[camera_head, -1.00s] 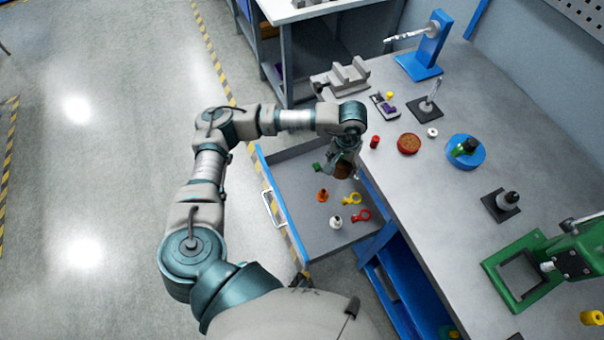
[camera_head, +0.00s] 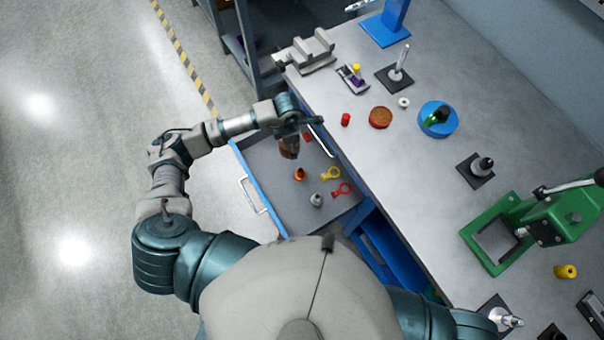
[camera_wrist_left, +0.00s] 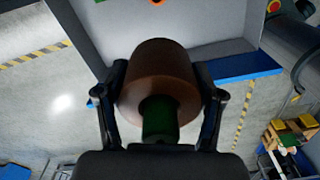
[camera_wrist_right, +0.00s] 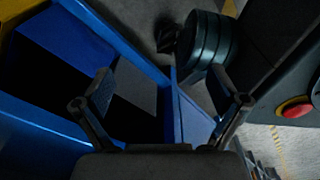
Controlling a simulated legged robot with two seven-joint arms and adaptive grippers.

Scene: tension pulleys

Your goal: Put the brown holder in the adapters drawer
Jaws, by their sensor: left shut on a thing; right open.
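The brown holder (camera_head: 289,147) is in my left gripper (camera_head: 291,134), over the back part of the open drawer in the head view. In the left wrist view the brown holder (camera_wrist_left: 160,75) sits between the two fingers of the left gripper (camera_wrist_left: 165,85), with a green end (camera_wrist_left: 160,122) towards the palm. The drawer (camera_head: 268,178) is pulled out from the workbench, and its grey inside also shows in the left wrist view (camera_wrist_left: 220,22). I see no label on it. My right gripper (camera_wrist_right: 165,95) is open and empty near blue panels in the right wrist view.
The drawer holds an orange part (camera_head: 300,174), a yellow ring part (camera_head: 330,173), a red ring part (camera_head: 342,189) and a grey-white part (camera_head: 316,200). The workbench (camera_head: 400,150) carries a red cylinder (camera_head: 345,119), a brown dish (camera_head: 380,117) and a green press (camera_head: 530,225).

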